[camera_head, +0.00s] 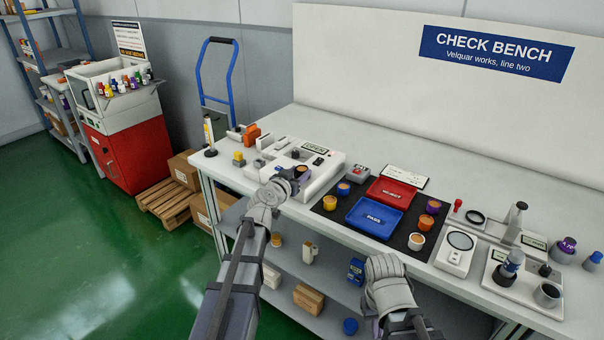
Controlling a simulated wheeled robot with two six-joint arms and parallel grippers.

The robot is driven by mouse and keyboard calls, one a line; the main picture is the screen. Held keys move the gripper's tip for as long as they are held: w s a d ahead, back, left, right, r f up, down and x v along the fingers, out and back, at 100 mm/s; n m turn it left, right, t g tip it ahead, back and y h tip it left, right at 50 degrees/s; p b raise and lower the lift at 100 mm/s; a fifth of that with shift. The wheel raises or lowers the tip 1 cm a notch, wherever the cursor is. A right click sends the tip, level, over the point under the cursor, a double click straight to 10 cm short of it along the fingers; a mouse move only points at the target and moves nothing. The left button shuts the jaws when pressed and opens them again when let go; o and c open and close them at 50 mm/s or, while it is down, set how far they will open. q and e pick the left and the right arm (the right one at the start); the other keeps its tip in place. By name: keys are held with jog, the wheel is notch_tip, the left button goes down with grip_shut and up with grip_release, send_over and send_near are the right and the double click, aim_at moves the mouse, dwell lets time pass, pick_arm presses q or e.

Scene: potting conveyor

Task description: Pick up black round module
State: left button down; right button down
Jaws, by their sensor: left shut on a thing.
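My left gripper (289,175) is at the front edge of the white tester (322,181) on the left part of the bench. Another small black round piece (294,154) shows on top of the tester. My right gripper (385,272) is low in front of the bench edge. Its fingers are hidden by the wrist, so its opening does not show.
A black mat (330,209) holds a red reject tray (392,191), a blue pass tray (374,218) and several coloured round modules. Gauges and a test stand (520,285) fill the bench's right end. A shelf (330,268) with boxes lies below. The bench's back strip is clear.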

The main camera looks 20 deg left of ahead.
pick_arm(q)
jog(key=shift+r, duration=0.15)
notch_tip(320, 180, up, 12)
jog(key=p, duration=1.2)
